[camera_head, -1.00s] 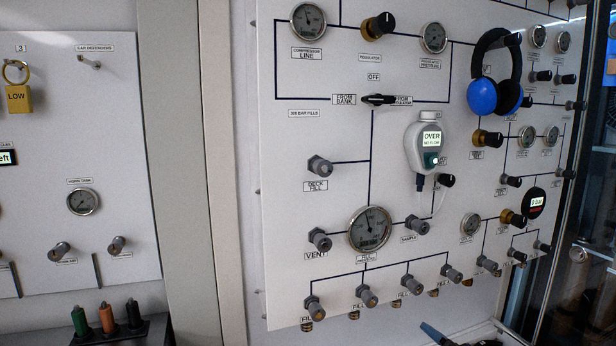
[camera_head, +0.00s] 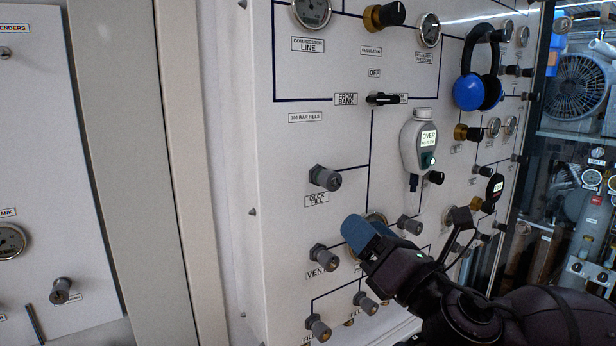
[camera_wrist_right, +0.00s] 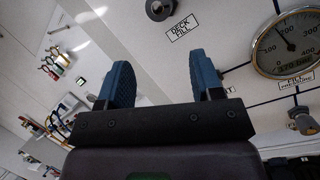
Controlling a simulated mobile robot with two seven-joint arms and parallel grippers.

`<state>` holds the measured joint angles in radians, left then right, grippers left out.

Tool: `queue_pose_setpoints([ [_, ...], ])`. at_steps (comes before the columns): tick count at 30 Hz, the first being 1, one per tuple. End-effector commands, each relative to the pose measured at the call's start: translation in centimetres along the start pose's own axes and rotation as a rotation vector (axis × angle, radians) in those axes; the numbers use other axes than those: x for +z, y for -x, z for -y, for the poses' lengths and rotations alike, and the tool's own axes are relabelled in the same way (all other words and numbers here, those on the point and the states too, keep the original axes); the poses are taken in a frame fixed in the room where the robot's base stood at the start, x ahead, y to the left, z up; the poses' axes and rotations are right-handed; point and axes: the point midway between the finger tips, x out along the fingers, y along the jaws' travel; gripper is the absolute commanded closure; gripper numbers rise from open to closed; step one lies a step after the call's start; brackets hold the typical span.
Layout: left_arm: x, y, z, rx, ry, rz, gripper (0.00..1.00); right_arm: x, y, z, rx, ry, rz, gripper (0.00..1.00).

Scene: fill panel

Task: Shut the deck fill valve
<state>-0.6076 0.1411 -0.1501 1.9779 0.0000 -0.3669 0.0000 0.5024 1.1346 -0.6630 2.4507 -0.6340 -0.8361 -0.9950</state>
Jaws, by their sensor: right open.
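The deck fill valve (camera_head: 325,178) is a grey knob on the white panel, with a "DECK FILL" label just below it. In the right wrist view the same knob (camera_wrist_right: 159,9) shows at the top edge, partly cut off, beside its label. My right gripper (camera_head: 366,232) is in front of the panel, below and to the right of the valve, over the large gauge. In the right wrist view its two blue fingers (camera_wrist_right: 158,82) are apart with nothing between them. It does not touch the valve. My left gripper is not in view.
The vent knob (camera_head: 324,257) is left of my right gripper, with fill knobs (camera_head: 318,327) below. A grey analyser (camera_head: 418,145) reading "OVER" and blue headphones (camera_head: 480,75) hang to the right. The panel between the valve and the analyser is clear.

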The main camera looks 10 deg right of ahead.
Motion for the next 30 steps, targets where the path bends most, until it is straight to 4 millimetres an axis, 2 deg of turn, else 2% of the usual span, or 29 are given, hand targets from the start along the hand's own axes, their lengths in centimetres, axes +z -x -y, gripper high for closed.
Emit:
queue_pose_setpoints([
  [3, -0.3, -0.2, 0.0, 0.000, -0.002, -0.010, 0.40, 0.9, 0.3, -0.2, -0.016, 0.172, 0.052, 0.40],
  [6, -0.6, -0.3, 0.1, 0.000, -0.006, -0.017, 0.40, 1.1, 0.3, 0.1, -0.033, 0.260, 0.067, 0.40],
  [14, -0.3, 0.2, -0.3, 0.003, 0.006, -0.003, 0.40, 1.3, -0.8, 0.1, -0.039, 0.308, 0.067, 0.40],
  [30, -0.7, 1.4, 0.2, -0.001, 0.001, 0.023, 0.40, 1.9, -9.0, 0.3, -0.040, 0.305, 0.066, 0.40],
])
